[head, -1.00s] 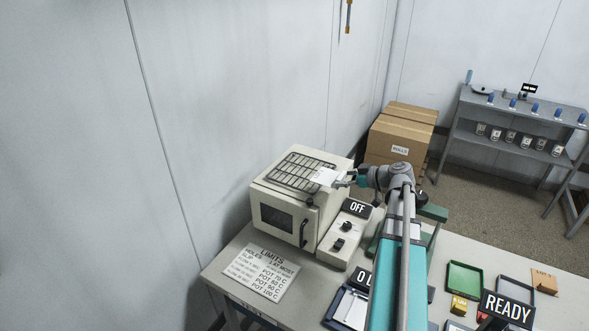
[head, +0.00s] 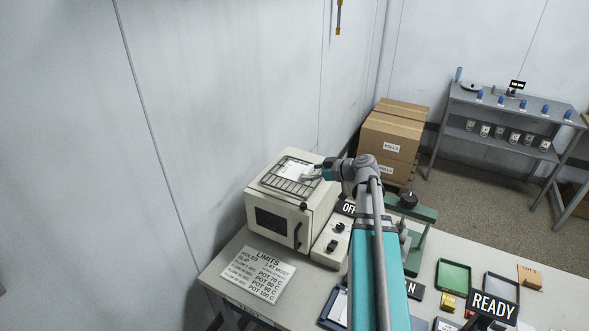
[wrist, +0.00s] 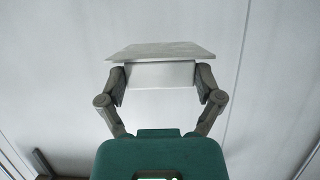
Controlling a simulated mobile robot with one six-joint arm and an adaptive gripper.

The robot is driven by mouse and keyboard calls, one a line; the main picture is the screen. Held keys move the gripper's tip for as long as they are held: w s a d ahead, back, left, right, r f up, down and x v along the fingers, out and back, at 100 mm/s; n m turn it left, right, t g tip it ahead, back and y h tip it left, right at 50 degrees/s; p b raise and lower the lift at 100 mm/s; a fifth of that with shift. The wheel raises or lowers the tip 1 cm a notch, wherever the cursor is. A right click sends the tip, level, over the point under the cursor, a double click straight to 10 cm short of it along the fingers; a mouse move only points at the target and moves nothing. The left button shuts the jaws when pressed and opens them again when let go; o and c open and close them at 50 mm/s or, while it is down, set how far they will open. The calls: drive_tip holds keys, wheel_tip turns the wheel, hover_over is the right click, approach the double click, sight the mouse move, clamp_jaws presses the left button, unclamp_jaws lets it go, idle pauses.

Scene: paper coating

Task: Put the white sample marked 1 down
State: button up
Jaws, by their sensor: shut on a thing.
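The white sample (head: 295,170) is a flat white sheet over the wire rack (head: 272,182) on top of the cream oven (head: 262,208). My gripper (head: 312,176) reaches in from the right and holds it by its near edge. In the wrist view my gripper (wrist: 160,78) is shut on a pale block under the flat sample (wrist: 160,51). The sample looks level. I cannot tell if it touches the rack, and its mark is too small to read.
An OFF control box (head: 333,240) stands right of the oven, with a green press (head: 420,240) beyond my arm. A LIMITS sheet (head: 258,272) lies in front. Green (head: 453,276) and grey (head: 501,287) trays sit at the right. Boxes (head: 392,140) stand behind.

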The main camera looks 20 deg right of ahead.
sight(299, 177)
drive_tip(key=a, duration=0.1)
drive_tip(key=a+r+p, duration=0.1)
drive_tip(key=w+a+r, duration=0.1)
drive_tip(key=shift+a+r+p, duration=0.25)
drive_tip(key=shift+a+p, duration=0.05)
drive_tip(key=shift+a, duration=0.1)
drive_tip(key=w+d+f+b, duration=0.2)
drive_tip(key=w+f+b, duration=0.1)
drive_tip(key=w+d+f+b, duration=0.3)
drive_tip(key=w, duration=0.1)
drive_tip(key=w+d+f+b, duration=0.3)
drive_tip(key=shift+w, duration=0.25)
idle(0.5)
drive_tip(key=shift+w+d+f+b, duration=0.3)
drive_tip(key=shift+w+f+b, duration=0.05)
drive_tip(key=shift+f+b, duration=1.75)
